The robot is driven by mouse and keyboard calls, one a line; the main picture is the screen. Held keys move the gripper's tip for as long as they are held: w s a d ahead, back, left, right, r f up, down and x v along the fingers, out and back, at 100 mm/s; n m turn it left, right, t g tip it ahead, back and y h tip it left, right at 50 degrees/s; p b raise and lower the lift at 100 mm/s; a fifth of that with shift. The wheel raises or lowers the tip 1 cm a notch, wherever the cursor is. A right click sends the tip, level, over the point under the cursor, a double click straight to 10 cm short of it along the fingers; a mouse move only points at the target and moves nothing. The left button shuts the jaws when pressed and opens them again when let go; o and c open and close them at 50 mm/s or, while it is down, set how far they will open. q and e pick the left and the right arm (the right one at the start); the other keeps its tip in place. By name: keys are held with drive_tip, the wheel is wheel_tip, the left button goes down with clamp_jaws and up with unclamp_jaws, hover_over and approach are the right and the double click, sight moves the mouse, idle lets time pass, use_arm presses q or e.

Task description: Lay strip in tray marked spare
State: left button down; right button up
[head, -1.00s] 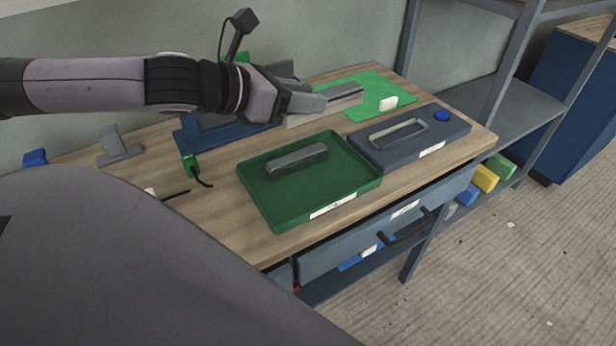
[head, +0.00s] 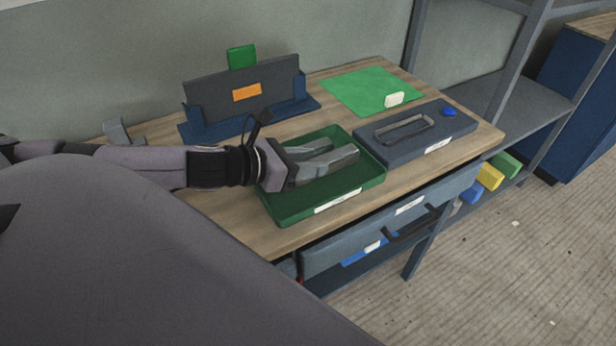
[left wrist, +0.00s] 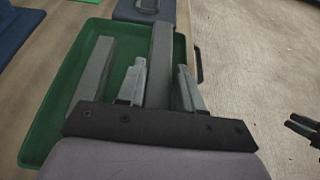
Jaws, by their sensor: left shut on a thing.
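My left gripper (head: 328,160) is shut on a grey strip (head: 345,157) over the green tray (head: 283,215). In the left wrist view the strip (left wrist: 161,55) lies between the two fingers. I cannot tell whether it touches the tray floor. A second grey strip (left wrist: 95,72) lies in the tray, to the left of the held one and roughly parallel. In the head view the gripper partly hides it. The tray's front wall has a white label (head: 338,201), too small to read. My right gripper does not show in the head view.
A dark blue-grey block (head: 462,128) with a rectangular ring and a blue knob stands right of the tray. A green mat (head: 365,88) with a white tag lies behind. A blue stand (head: 195,126) holds a dark panel at the back. A drawer handle (head: 412,228) juts out in front.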

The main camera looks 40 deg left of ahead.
use_arm(q)
drive_tip(key=shift+f, duration=2.1)
drive_tip(key=shift+f, duration=0.2)
drive_tip(key=c, duration=0.7)
unclamp_jaws()
drive_tip(key=shift+c, duration=0.2)
drive_tip(key=shift+r, duration=0.2)
drive_tip(key=shift+v, duration=5.3)
drive_tip(key=shift+s+a+r, duration=0.2)
drive_tip(key=shift+s+r, duration=0.05)
drive_tip(key=shift+s, duration=0.35)
